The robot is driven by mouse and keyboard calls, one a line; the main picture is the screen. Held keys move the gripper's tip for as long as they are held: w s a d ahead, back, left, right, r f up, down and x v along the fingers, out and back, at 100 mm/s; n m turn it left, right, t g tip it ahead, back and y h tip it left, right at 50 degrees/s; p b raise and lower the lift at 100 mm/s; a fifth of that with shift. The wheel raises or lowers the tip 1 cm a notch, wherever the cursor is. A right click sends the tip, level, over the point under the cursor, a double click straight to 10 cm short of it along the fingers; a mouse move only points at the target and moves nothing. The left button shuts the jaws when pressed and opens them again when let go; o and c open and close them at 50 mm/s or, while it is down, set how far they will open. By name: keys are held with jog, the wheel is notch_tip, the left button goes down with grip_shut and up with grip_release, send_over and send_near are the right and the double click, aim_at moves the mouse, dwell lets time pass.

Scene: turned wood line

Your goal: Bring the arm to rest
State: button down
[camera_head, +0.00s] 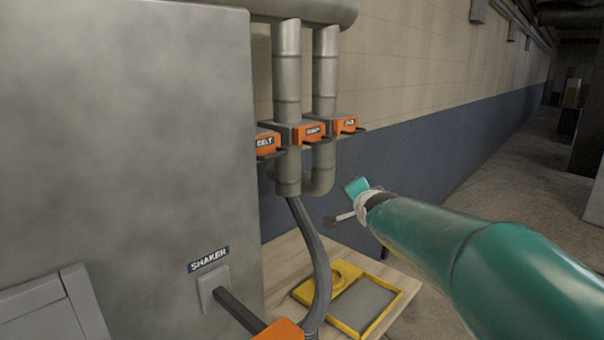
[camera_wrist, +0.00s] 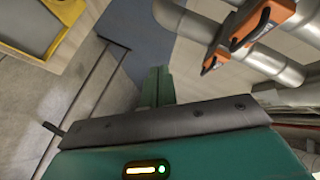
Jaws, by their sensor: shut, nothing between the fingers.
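My teal arm reaches in from the lower right of the head view. My gripper (camera_head: 355,187) is at its far end, in front of the blue lower wall and apart from the pipes. In the wrist view its green fingers (camera_wrist: 156,85) are together, with nothing between them. The arm is held out over the right side of a wooden table (camera_head: 284,262), not folded in. The part of the arm nearest my body is cut off by the frame edge.
A yellow tray (camera_head: 378,322) lies on the table. Open floor (camera_head: 510,190) runs away at right.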

jog(key=s+f+n+g, duration=0.3)
jog(key=s+f, duration=0.1)
jog(key=s, duration=0.8)
jog(key=s+f+n+g, duration=0.3)
jog(key=s+f+n, duration=0.1)
jog(key=s, duration=0.8)
jog(key=s+d+f+n+g, duration=0.1)
jog(key=s+f+n+g, duration=0.2)
jog(key=s, duration=1)
notch_tip(320, 180, down, 3)
jog(key=shift+r+n, duration=0.1)
jog(key=shift+n, duration=0.6)
